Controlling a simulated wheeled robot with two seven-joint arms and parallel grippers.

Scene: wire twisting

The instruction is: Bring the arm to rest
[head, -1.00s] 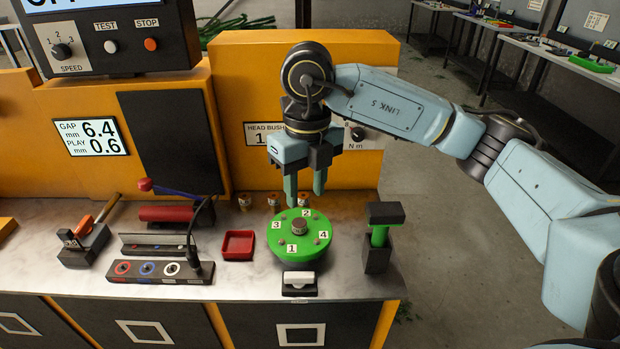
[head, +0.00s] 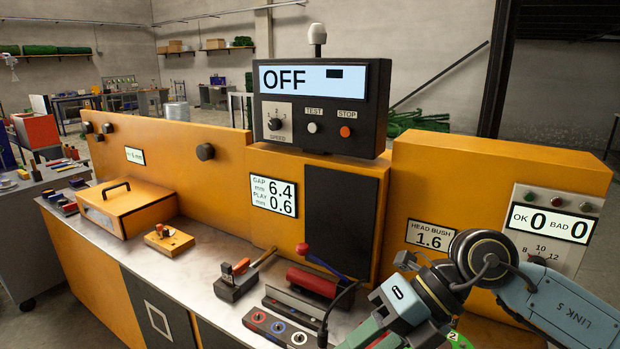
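My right arm comes in from the lower right, and its gripper (head: 376,338) is at the bottom edge, tilted down to the left. Its two pale green fingers look apart, with nothing seen between them; their tips are partly cut off. The gripper is in front of the bench, left of the green numbered disc (head: 460,341), of which only a small part shows behind the arm. My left gripper is not in view.
The orange machine wall (head: 440,180) stands behind the arm. The control box (head: 320,105) reads OFF. On the bench (head: 205,262) are a red cylinder (head: 312,281), a tool block with a wooden handle (head: 236,282), a strip with coloured rings (head: 275,328) and an orange case (head: 125,205).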

